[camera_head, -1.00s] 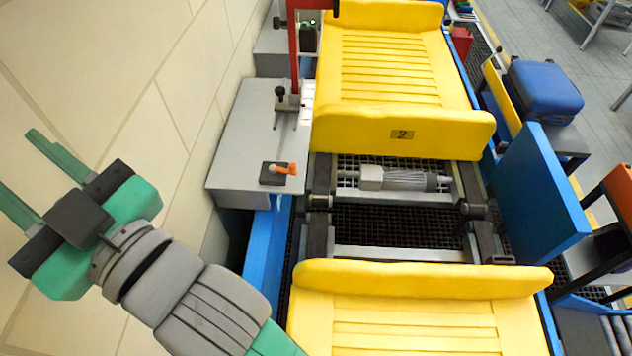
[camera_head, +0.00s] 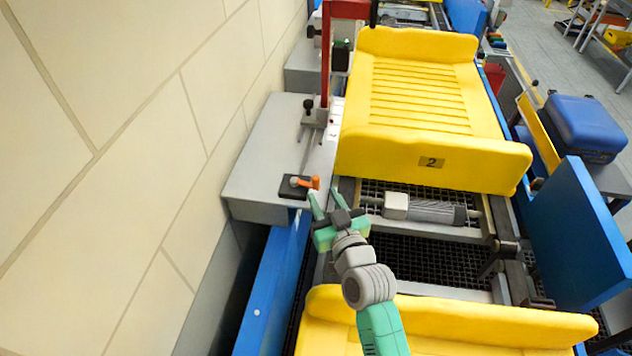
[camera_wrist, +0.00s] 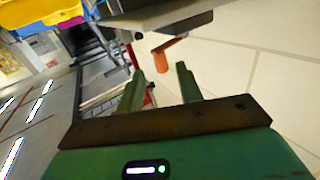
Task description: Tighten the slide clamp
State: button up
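On the grey side bench (camera_head: 262,150), a small bracket with a black knob (camera_head: 308,104) stands at a slot beside the red post (camera_head: 325,62). At the bench's near end is a black block (camera_head: 292,187) with an orange lever (camera_head: 310,182). No label shows which of these is the slide clamp. My gripper (camera_head: 324,195) is open and empty just to the right of the orange lever, by the bench edge. In the wrist view my open fingers (camera_wrist: 159,72) point toward the orange lever (camera_wrist: 168,50), which appears beyond the fingertips, apart from them.
A yellow tray marked 2 (camera_head: 375,160) stands to the right, with another yellow tray (camera_head: 450,320) nearer. A grey roller (camera_head: 436,211) lies between them over black mesh. A blue rail (camera_head: 275,285) runs below the bench. A tiled wall (camera_head: 110,150) bounds the left.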

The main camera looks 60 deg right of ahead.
aim_at(318, 178)
jog(key=x, duration=0.5)
jog(key=shift+w+d+p, duration=0.25)
jog(key=shift+p, duration=0.05)
grip_shut()
jog(key=b, duration=0.3)
jog(key=shift+d+f, duration=0.15)
jog(key=shift+f, duration=0.25)
jog(key=shift+d+f+y+b, duration=0.2)
jog(key=shift+y+b, duration=0.1)
jog(key=shift+b, duration=0.85)
jog(key=b, duration=0.3)
jog(key=n+t+y+b, duration=0.1)
jog(key=b, duration=0.2)
jog(key=shift+d+n+t, duration=0.25)
jog(key=shift+n+t, duration=0.05)
jog(key=y+b, duration=0.1)
jog(key=b, duration=0.2)
jog(key=shift+w+d+r+n+t+y, duration=0.1)
jog(key=shift+r+n+t+y, duration=0.1)
jog(key=shift+n+t+y, duration=0.2)
jog(key=shift+r+n+b, duration=0.25)
jog(key=shift+n+b, duration=0.05)
jog(key=shift+b, duration=0.15)
jog(key=shift+r, duration=0.15)
